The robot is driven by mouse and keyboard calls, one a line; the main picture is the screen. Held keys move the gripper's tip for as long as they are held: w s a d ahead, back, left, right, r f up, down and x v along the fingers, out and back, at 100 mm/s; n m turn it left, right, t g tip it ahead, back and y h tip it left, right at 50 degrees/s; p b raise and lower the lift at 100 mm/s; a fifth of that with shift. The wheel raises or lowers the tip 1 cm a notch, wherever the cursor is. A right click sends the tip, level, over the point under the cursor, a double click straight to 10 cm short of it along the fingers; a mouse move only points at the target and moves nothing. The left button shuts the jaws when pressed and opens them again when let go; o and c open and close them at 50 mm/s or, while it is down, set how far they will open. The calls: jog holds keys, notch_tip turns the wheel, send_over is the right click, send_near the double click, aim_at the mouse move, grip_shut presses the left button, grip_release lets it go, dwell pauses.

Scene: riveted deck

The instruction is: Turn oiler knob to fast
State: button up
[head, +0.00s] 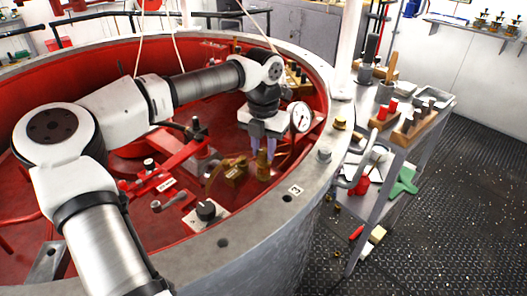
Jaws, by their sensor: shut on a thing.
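My gripper (263,148) points straight down inside the red tub, with its pale purple fingers around the narrow top of an upright brass fitting. It is shut on that top, which appears to be the oiler knob (262,156); the fingers partly hide it. The brass body (263,172) stands upright below the fingertips. Any slow or fast marking on it is too small to read. A black knob (206,210) on a pale square plate sits nearer, at lower left of the gripper and apart from it.
A round white gauge (300,117) stands close right of my gripper. The tub's grey rim (262,240) curves in front. A cluttered grey bench (425,125) stands outside at right.

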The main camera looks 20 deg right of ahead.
aim_at(264, 151)
jog(key=shift+n, duration=0.6)
jog(key=o, duration=1)
jog(key=shift+r, duration=0.1)
notch_tip(264, 151, up, 14)
jog(key=shift+b, duration=0.3)
jog(key=shift+f, duration=0.2)
